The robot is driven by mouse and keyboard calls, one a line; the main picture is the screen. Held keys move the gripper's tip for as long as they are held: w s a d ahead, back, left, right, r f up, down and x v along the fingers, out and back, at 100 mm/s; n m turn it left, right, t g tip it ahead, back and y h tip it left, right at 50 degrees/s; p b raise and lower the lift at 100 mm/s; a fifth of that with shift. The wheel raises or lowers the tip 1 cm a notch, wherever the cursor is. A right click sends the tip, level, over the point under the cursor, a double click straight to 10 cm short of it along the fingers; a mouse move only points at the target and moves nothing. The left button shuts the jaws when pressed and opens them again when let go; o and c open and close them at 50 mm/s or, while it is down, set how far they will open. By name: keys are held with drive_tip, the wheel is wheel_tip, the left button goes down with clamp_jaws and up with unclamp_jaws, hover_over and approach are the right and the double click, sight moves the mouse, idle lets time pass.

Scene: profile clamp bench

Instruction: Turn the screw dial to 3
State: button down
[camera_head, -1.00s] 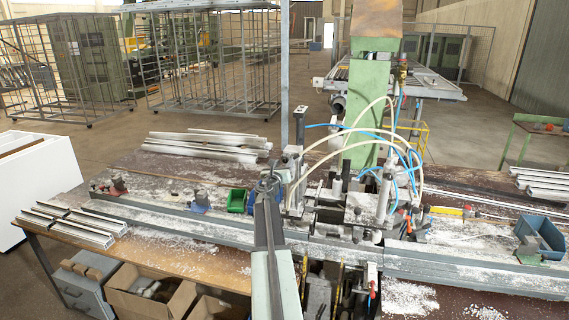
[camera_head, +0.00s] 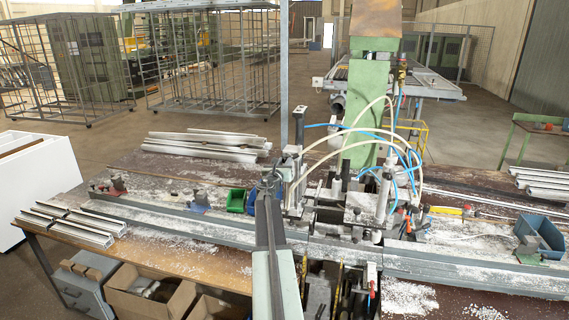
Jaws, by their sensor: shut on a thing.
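My gripper (camera_head: 270,180) is at the far end of my arm, over the bench beside the clamp fixture. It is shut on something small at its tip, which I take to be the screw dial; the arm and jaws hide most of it. No numbers or pointer can be read at this size. The clamp fixture (camera_head: 296,165), an upright grey metal post with a block, stands just right of my gripper.
A green bin (camera_head: 236,200) stands close left of my gripper. Pale hoses (camera_head: 335,140) and blue hoses arch over the fixture on the right. A blue bin (camera_head: 540,235) is at the right. The long metal rail (camera_head: 440,268) runs along the bench front.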

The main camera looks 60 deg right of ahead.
drive_tip(key=m, duration=0.6)
drive_tip(key=shift+a, duration=0.1)
drive_tip(key=m, duration=0.4)
drive_tip(key=shift+m, duration=0.4)
drive_tip(key=shift+f, duration=0.1)
drive_tip(key=c, duration=1.2)
unclamp_jaws()
drive_tip(key=shift+c, duration=0.2)
drive_tip(key=v, duration=0.7)
drive_tip(key=shift+a, duration=0.35)
drive_tip(key=shift+s, duration=0.1)
